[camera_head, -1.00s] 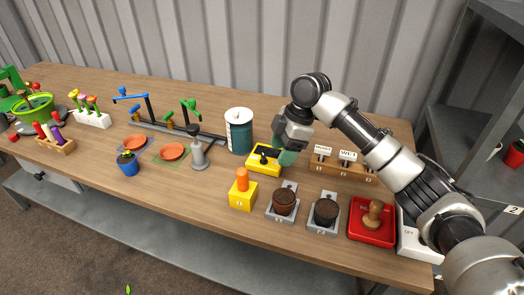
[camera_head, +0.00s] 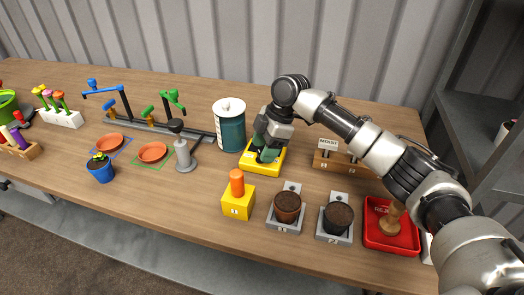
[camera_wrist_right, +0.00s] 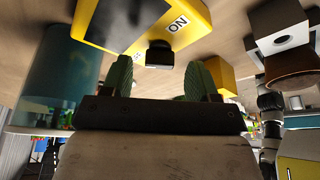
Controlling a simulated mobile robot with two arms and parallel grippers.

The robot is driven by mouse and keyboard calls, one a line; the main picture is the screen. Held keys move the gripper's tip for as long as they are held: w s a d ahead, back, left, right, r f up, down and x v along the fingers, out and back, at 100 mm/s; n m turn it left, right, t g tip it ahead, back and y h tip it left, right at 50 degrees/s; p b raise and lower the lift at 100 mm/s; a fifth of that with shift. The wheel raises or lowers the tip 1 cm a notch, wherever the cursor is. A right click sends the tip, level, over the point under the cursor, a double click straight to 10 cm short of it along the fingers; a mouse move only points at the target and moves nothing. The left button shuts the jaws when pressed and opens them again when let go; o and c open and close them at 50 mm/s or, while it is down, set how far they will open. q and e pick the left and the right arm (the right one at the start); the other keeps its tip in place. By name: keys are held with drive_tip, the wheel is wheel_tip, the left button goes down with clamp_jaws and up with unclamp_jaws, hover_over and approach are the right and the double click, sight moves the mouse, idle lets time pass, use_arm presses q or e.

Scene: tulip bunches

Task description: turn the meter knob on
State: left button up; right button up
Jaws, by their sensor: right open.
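The yellow meter (camera_head: 247,159) stands on the table behind the yellow block with the orange peg. In the right wrist view the meter (camera_wrist_right: 197,13) shows a dark face, an "ON" label and a black knob (camera_wrist_right: 160,55). My right gripper (camera_head: 264,155) is over the meter and hides much of it and the knob in the head view. In the right wrist view its green fingers (camera_wrist_right: 160,76) are apart, with the knob just beyond and between the tips. Whether they touch it I cannot tell. My left gripper is not in view.
A teal canister (camera_head: 230,128) stands close left of the meter. The yellow block (camera_head: 237,203) with an orange peg is in front. Two pots (camera_head: 287,206) on grey scales, a red tray (camera_head: 392,243) and a wooden label stand (camera_head: 330,162) are to the right.

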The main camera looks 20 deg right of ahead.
drive_tip(key=shift+a+f, duration=0.25)
drive_tip(key=shift+f, duration=0.45)
drive_tip(key=c, duration=0.9)
drive_tip(key=shift+r+p, duration=0.15)
drive_tip(key=shift+p, duration=0.45)
drive_tip(key=shift+c, duration=0.2)
drive_tip(key=m+t+p, duration=0.1)
drive_tip(key=m+p, duration=0.2)
drive_tip(key=p, duration=0.2)
drive_tip(key=m+t+h+p, duration=0.1)
drive_tip(key=m+p, duration=0.2)
drive_tip(key=p, duration=0.2)
drive_tip(key=m+t+p, duration=0.1)
drive_tip(key=m+p, duration=0.2)
drive_tip(key=p, duration=0.2)
drive_tip(key=shift+s+a+r+m, duration=0.15)
drive_tip(key=shift+s+m, duration=0.05)
drive_tip(key=shift+m, duration=0.2)
drive_tip(key=shift+f+m+t+h+p, duration=0.25)
drive_tip(key=shift+m+t+h+p, duration=0.25)
drive_tip(key=shift+m+p, duration=1)
drive_tip(key=o, duration=0.9)
